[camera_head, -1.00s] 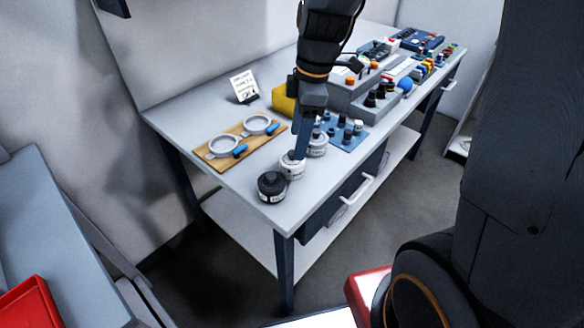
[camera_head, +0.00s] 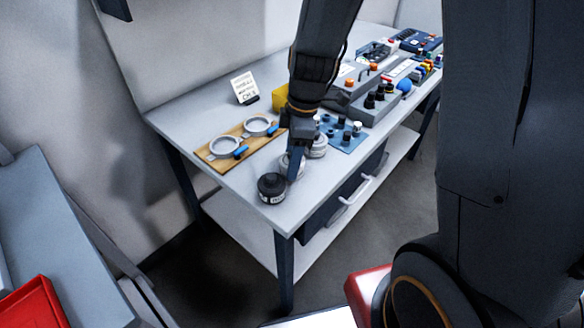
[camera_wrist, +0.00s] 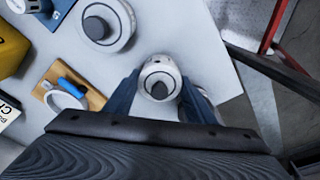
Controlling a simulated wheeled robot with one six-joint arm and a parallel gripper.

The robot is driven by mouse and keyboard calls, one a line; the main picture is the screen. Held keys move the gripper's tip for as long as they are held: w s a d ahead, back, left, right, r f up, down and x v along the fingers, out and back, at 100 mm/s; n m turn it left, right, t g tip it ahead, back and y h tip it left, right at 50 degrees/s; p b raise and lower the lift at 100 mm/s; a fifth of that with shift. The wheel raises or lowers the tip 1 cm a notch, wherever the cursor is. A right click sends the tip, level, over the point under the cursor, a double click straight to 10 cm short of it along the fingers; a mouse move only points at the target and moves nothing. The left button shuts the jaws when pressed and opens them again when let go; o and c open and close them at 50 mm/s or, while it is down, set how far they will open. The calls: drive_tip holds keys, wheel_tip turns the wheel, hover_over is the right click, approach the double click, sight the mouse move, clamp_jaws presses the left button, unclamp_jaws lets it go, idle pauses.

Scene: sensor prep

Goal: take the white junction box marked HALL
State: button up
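A round white junction box (camera_head: 285,161) stands near the table's front corner, partly hidden by my gripper (camera_head: 293,168). In the wrist view this white box (camera_wrist: 150,71), with a dark round centre, lies between the two blue fingers of my gripper (camera_wrist: 158,92). The fingers are spread on either side of it, and I see no clear contact. A second white round box (camera_head: 317,147) stands just behind it; it also shows in the wrist view (camera_wrist: 122,38). A black round box (camera_head: 271,189) stands in front. I cannot read the labels, so I cannot tell which is marked HALL.
A wooden board (camera_head: 211,160) with two ring holders lies to the left. A blue plate (camera_head: 352,142) with small posts and grey control boxes (camera_head: 376,112) stand behind to the right. A yellow block (camera_head: 281,98) and a white sign (camera_head: 243,86) stand further back.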

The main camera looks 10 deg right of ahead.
drive_tip(key=c, duration=0.5)
wheel_tip(320, 180, up, 10)
drive_tip(key=shift+r+b, duration=0.1)
drive_tip(key=shift+b, duration=0.3)
drive_tip(key=o, duration=0.5)
drive_tip(key=shift+c, duration=1.6)
